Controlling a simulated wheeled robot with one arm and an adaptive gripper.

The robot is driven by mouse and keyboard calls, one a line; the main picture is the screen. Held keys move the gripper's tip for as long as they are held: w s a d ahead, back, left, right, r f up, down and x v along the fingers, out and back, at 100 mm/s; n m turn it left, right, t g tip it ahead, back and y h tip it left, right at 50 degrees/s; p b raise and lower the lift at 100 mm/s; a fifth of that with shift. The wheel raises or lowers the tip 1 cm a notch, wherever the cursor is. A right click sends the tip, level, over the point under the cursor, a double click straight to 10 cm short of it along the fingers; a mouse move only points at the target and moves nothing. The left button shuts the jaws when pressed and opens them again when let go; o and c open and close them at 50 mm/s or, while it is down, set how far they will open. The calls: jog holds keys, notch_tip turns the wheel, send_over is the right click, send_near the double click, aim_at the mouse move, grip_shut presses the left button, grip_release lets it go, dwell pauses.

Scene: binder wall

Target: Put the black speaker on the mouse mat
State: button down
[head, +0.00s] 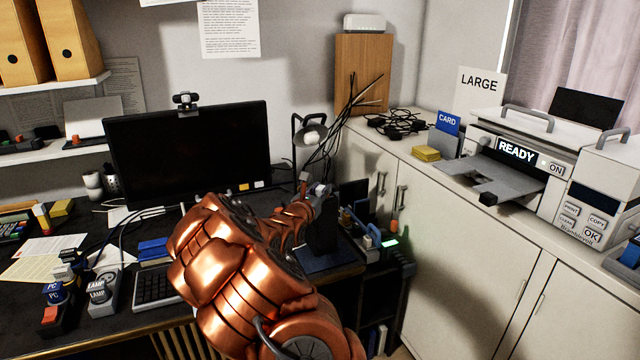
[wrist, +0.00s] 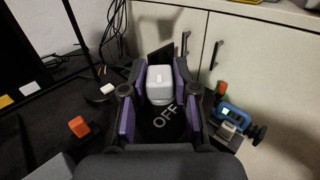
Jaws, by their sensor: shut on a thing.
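The black speaker (head: 322,232) is a dark upright block at the right end of the desk, partly hidden by my copper arm. In the wrist view, the speaker (wrist: 160,124) has a pale grey knob on top and the letters OFF. My gripper (head: 317,192) is over its top. In the wrist view, the purple pads of my gripper (wrist: 160,82) are closed on both sides of it. A dark blue mat (head: 332,261), apparently the mouse mat, shows at the speaker's foot. I cannot tell whether the speaker touches it.
A monitor (head: 190,145) and a desk lamp (head: 309,132) stand behind my arm. A keyboard (head: 156,290) lies left of it. A lower stand with a green light (head: 390,243) is just right of the desk. White cabinets (head: 450,240) close off the right side.

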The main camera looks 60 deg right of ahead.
jog(key=c, duration=0.9)
grip_release()
jog(key=shift+o, duration=0.2)
jog(key=shift+a+f, duration=0.1)
jog(key=s+a+b, duration=0.1)
jog(key=s+a, duration=0.1)
jog(key=a, duration=0.9)
jog(key=shift+a+b, duration=0.35)
jog(key=shift+s, duration=0.1)
